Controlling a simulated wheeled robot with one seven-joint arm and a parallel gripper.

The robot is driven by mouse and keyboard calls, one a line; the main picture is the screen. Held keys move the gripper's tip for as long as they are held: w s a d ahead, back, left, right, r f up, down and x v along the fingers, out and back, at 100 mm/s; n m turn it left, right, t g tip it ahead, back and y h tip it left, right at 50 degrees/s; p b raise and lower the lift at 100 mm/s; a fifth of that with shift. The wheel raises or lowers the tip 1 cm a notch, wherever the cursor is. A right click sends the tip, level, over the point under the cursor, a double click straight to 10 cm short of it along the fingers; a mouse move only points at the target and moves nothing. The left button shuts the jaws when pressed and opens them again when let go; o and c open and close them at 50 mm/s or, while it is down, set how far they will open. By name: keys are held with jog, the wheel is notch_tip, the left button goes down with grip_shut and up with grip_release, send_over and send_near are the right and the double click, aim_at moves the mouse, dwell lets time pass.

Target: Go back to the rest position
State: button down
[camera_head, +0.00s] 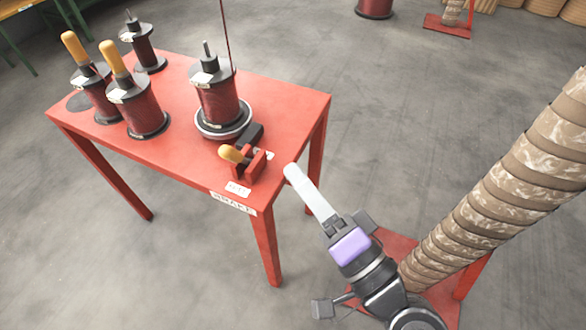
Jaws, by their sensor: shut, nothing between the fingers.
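My gripper (294,174) is at the end of my arm, right of centre in the head view. Its pale fingers are together and hold nothing. The fingertips point up and left, near the right front edge of the red table (282,98). In the picture they lie just right of a small red clamp-like device with an orange handle (232,154). I cannot tell the height of the fingertips against the tabletop.
A dark red coil (218,100) stands on a round base on the table, with a thin wire rising from it. Several more coils, two with orange handles (114,58), stand at the left. A tall wrapped column (490,205) on a red base stands right of my arm. Grey floor is free behind the table.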

jog(key=shift+w+d, duration=0.1)
dwell(0.4)
jog(key=s+d+f+t+h, duration=0.2)
jog(key=d+f+h, duration=0.1)
jog(key=d+h, duration=0.3)
jog(key=s+d+f+t+h, duration=0.1)
jog(key=s+d+f+h, duration=0.2)
jog(key=d, duration=0.4)
jog(key=s+d+f+n+g+h, duration=0.1)
jog(key=s+d+f+n+h, duration=0.15)
jog(key=s, duration=0.45)
jog(key=s+d+f+n+g+h, duration=0.1)
jog(key=s+d+f, duration=0.15)
jog(key=s, duration=0.45)
jog(key=s+d+f+n+g+h, duration=0.1)
jog(key=s+d+f+n+g, duration=0.15)
jog(key=s, duration=0.45)
notch_tip(320, 180, up, 34)
jog(key=p, duration=3.3)
jog(key=shift+w+d+m+t, duration=0.2)
jog(key=shift+d+m+t, duration=0.2)
jog(key=shift+t, duration=0.05)
